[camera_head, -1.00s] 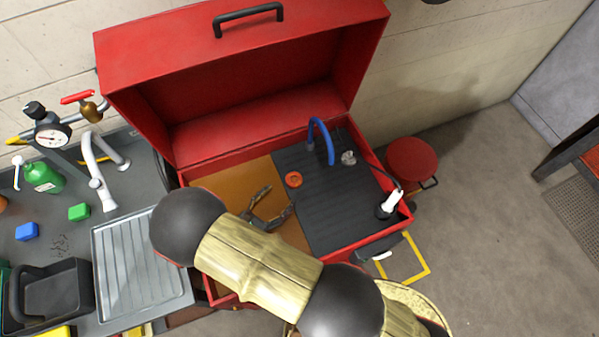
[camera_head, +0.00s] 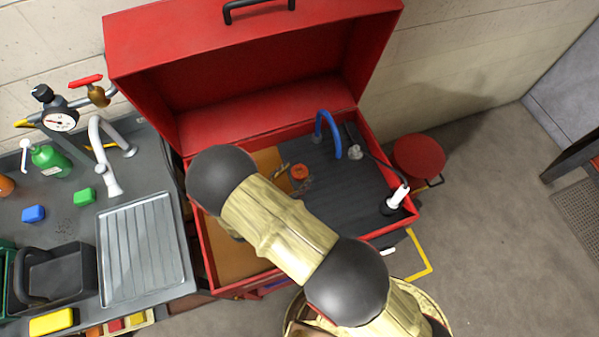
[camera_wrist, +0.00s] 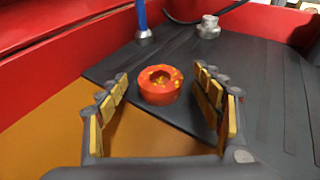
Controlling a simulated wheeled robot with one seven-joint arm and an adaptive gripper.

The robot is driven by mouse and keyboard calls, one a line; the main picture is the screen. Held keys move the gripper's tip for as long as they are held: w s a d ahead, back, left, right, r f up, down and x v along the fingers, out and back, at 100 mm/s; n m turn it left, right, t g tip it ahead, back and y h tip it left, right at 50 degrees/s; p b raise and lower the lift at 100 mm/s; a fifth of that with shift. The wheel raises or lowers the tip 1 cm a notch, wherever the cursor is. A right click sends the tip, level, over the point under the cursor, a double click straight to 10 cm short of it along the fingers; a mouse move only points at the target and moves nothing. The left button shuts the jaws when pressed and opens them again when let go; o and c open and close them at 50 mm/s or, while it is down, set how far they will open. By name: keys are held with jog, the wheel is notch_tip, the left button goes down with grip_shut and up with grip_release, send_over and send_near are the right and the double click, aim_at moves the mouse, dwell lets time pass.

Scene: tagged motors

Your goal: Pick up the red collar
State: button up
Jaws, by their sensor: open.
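The red collar (camera_head: 299,171) is a short orange-red ring with a hole in its top. It lies on the black ribbed mat (camera_head: 345,205) inside the red toolbox, near the mat's left edge. In the wrist view the collar (camera_wrist: 160,84) sits just ahead of and between the fingertips of my gripper (camera_wrist: 161,85). The fingers are open, one to each side, and no contact shows. In the head view my arm hides most of the gripper; a fingertip (camera_head: 282,169) shows just left of the collar.
A blue hooked tube (camera_head: 328,133) and a metal fitting (camera_head: 355,152) stand behind the collar. A white-and-black lamp-like part (camera_head: 397,197) stands at the mat's right. The red toolbox's wall (camera_head: 205,253) rings the area; its lid (camera_head: 250,75) stands open behind.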

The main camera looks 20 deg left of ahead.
jog(key=shift+c, duration=1)
jog(key=c, duration=1.4)
jog(key=shift+o, duration=0.2)
jog(key=shift+r, duration=0.15)
